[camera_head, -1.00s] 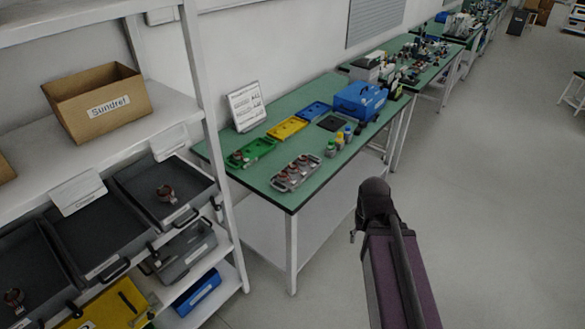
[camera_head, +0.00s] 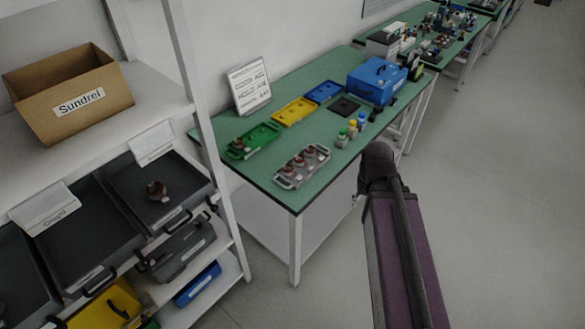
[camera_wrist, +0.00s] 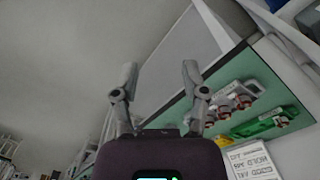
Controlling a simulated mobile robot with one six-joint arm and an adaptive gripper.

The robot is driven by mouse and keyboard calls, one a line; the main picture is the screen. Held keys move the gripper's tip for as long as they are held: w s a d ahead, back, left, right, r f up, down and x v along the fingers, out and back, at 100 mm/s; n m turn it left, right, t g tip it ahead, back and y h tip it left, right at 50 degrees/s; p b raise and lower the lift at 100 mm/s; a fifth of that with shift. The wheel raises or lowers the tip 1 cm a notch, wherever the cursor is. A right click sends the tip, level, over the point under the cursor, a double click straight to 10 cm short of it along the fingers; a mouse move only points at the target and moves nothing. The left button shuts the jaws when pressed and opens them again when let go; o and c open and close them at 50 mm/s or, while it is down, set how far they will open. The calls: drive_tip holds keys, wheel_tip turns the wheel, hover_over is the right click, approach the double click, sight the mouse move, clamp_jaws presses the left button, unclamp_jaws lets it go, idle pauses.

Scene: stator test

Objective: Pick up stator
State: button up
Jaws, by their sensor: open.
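Several small copper-brown stators (camera_head: 302,161) sit in a grey tray (camera_head: 284,184) near the front edge of the green table. They also show in the wrist view (camera_wrist: 243,101), to the right of my fingers. Another stator-like part (camera_head: 238,144) is at the left end of the green tray (camera_head: 262,136). One more stator (camera_head: 157,190) lies in a dark bin on the shelf. My gripper (camera_wrist: 160,82) is open and empty, its two fingers apart in the wrist view. It is away from the stators and touches none. The head view does not show the fingers.
The green table (camera_head: 215,146) also holds yellow (camera_head: 294,111) and blue trays, small bottles (camera_head: 352,128), a blue case (camera_head: 377,82) and a sign (camera_head: 249,85). A white shelf rack with bins and a cardboard box (camera_head: 68,97) stands at left. The floor at right is clear.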

drive_tip(key=o, duration=0.6)
drive_tip(key=shift+w+a, duration=0.1)
drive_tip(key=shift+w, duration=0.05)
drive_tip(key=w+a+f+n+t+b, duration=0.1)
drive_tip(key=w+a+t+b, duration=0.1)
drive_tip(key=w+a, duration=0.8)
drive_tip(key=shift+w+a+f+n, duration=0.15)
drive_tip(key=shift+w+f+n, duration=0.2)
drive_tip(key=shift+w, duration=0.45)
drive_tip(key=w+a+n+t+y+b, duration=0.1)
drive_tip(key=w+a+t, duration=0.1)
drive_tip(key=w+a, duration=0.6)
drive_tip(key=a, duration=0.4)
drive_tip(key=shift+a+f, duration=0.15)
drive_tip(key=shift+a, duration=0.05)
drive_tip(key=shift+w+b, duration=0.1)
drive_tip(key=shift+b, duration=0.2)
drive_tip(key=b, duration=0.8)
hover_over(292, 173)
drive_tip(key=a, duration=0.2)
drive_tip(key=f, duration=0.7)
drive_tip(key=shift+s+d+f, duration=0.2)
drive_tip(key=shift+f, duration=0.1)
drive_tip(key=shift+w+f, duration=0.1)
drive_tip(key=shift+f, duration=0.1)
